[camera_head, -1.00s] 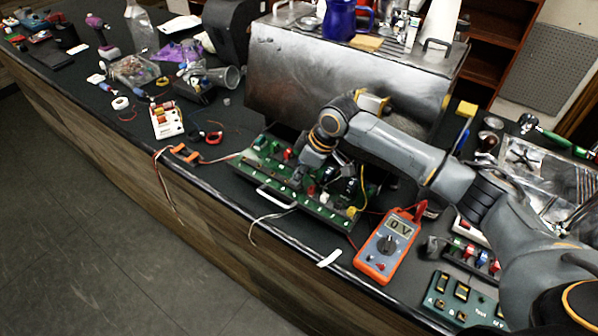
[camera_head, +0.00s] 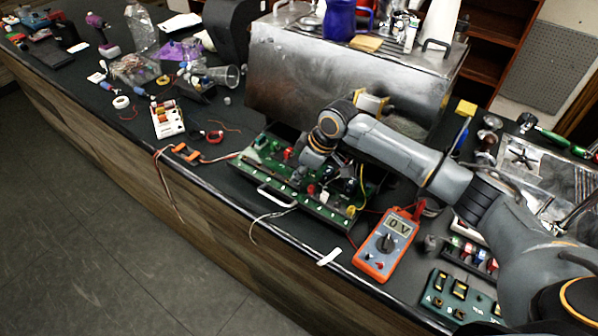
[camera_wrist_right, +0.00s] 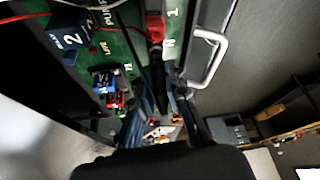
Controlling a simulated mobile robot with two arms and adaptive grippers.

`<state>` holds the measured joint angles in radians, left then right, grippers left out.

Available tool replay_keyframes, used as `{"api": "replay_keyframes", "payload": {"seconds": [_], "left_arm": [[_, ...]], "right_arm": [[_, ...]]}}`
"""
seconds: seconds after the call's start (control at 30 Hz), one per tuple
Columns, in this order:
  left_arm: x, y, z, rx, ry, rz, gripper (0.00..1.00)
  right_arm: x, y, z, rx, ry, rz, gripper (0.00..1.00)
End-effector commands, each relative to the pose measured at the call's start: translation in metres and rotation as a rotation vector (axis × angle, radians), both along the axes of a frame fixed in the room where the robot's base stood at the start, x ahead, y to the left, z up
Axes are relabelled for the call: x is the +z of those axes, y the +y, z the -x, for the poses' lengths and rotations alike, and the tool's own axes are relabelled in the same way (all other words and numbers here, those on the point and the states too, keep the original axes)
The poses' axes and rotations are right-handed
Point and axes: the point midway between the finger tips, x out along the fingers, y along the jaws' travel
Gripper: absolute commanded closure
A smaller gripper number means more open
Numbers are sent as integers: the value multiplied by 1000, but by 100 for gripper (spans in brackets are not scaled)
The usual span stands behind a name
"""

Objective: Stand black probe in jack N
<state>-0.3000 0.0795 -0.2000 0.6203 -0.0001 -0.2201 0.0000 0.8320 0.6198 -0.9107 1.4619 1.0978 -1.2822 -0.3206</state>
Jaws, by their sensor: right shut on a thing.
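The green circuit board (camera_head: 268,160) lies in a long tray on the counter, below the steel brewer. My right gripper (camera_head: 305,170) is low over its middle, and its fingertips are hard to make out there. In the right wrist view my right gripper (camera_wrist_right: 162,108) is shut on the dark, thin black probe (camera_wrist_right: 157,80), which points toward the board. A white N label (camera_wrist_right: 168,43) shows close to the probe's far end, beside a red part (camera_wrist_right: 154,28). The jack hole is hidden, so I cannot tell whether the tip is in it. My left gripper is not in view.
An orange multimeter (camera_head: 388,244) reading 0 V lies right of the board. The steel brewer (camera_head: 300,85) stands close behind the arm. A tray handle (camera_head: 277,196) and loose wires lie along the counter's front edge. A white block (camera_head: 167,120) sits at left.

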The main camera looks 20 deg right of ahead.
Motion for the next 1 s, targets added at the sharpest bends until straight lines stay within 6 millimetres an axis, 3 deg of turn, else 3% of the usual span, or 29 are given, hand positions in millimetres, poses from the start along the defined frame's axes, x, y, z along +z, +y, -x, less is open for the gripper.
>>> {"api": "replay_keyframes", "payload": {"seconds": [0.33, 0.37, 0.47, 0.8, 1.0], "left_arm": [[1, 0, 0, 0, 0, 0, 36], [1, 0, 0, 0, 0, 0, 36], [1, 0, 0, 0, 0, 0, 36], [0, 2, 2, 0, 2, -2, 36], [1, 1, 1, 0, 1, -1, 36]], "right_arm": [[0, 0, 0, 0, -1, -1, 100], [0, 0, 0, 0, -1, -1, 80], [0, 0, 0, 0, -1, -1, 60], [2, -1, 0, -1, 0, 0, 60], [28, -10, 6, -1, -3, 0, 60]]}}
